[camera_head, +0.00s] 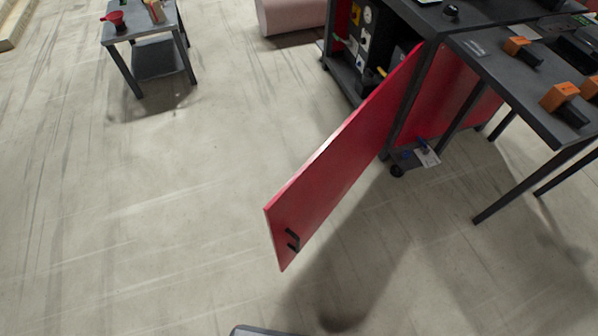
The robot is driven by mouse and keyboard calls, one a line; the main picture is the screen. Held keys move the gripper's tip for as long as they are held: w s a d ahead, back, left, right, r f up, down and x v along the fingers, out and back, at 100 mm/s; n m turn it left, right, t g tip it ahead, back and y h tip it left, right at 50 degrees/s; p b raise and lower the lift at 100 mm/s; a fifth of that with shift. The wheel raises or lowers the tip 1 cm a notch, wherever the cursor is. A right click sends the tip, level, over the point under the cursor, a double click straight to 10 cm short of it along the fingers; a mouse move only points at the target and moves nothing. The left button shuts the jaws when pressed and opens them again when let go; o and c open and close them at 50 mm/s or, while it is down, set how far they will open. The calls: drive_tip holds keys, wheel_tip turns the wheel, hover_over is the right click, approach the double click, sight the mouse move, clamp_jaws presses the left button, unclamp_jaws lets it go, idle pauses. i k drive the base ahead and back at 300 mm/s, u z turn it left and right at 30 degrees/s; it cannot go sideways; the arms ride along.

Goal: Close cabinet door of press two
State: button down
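A red cabinet door (345,150) stands wide open and reaches out over the floor toward the lower middle of the camera_head view. A small black handle (292,240) sits near its free end. The door's other end meets the dark cabinet (410,20) at the upper right, whose open inside shows several small items. I cannot tell from the picture whether this is press two. My gripper is not in view.
A dark table (515,85) with orange and black devices (562,97) stands at the right. A small grey table (140,27) with a red funnel-like item stands at the upper left. The concrete floor (180,220) left of the door is clear.

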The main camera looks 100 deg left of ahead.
sight(294, 214)
drive_tip(key=u, duration=2.95)
drive_tip(key=k, duration=0.25)
drive_tip(key=u, duration=0.25)
drive_tip(key=i, duration=0.2)
drive_tip(key=u, duration=0.15)
